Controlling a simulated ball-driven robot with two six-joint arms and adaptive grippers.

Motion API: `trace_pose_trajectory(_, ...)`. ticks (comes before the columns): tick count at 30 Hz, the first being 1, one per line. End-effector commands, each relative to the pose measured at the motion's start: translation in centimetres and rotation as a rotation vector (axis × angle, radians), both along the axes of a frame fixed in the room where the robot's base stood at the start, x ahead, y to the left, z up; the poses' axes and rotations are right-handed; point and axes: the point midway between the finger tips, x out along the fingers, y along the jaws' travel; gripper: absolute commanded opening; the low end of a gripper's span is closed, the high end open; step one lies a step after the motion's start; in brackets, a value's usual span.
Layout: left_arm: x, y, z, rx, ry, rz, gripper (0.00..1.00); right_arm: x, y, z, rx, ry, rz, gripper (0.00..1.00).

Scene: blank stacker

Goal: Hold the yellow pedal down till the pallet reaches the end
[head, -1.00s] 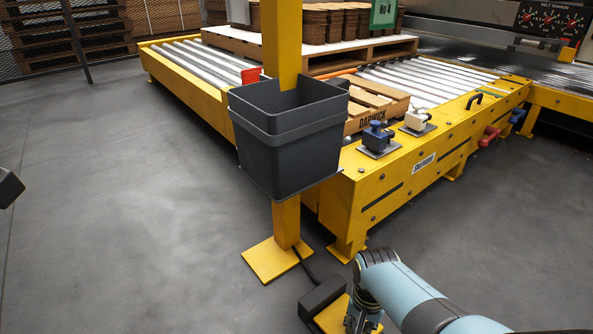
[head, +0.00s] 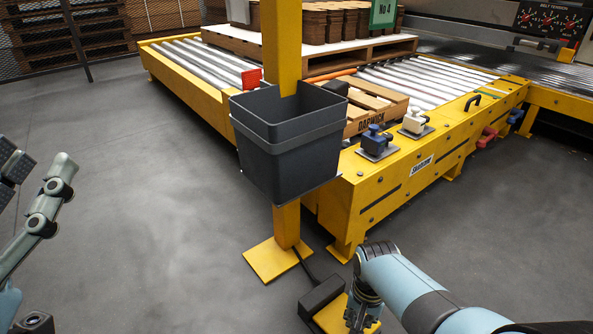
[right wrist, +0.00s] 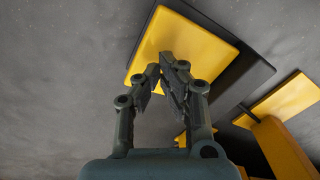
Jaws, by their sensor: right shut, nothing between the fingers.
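The yellow pedal (head: 331,317) is on the floor at the bottom of the head view, beside a black housing (head: 321,296). It also shows in the right wrist view (right wrist: 188,42). My right gripper (head: 362,322) is over its right part; in the wrist view its fingertips (right wrist: 166,60) are together, empty, in front of the pedal. Contact and pedal depth cannot be told. My left gripper (head: 42,170) is open and empty at the far left, above the floor. A large wooden pallet (head: 385,55) with stacks of brown blanks is on the roller conveyor.
A yellow post (head: 287,225) with a dark bin (head: 287,150) stands left of my right arm. The conveyor's yellow side (head: 385,195) holds blue (head: 376,140) and white (head: 415,120) devices. The left floor is clear.

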Motion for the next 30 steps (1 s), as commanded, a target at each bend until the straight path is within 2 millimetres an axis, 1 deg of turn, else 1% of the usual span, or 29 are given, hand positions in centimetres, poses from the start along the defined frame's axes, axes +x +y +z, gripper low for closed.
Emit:
trace_pose_trajectory(14, -1.0, 0.7, -6.0, -0.001, 0.258, 0.032, 0.4, 0.1, 0.0, 1.3, 0.0, -0.002, 0.0, 0.0)
trace_pose_trajectory(23, -2.4, 1.1, -9.8, -0.002, 0.421, 0.051, 0.4, 0.1, 0.0, 2.0, 0.0, -0.002, 0.0, 0.0)
trace_pose_trajectory(30, -4.0, 1.5, -12.8, -0.002, 0.55, 0.066, 0.4, 0.1, 0.0, 2.6, 0.0, -0.001, 0.0, 0.0)
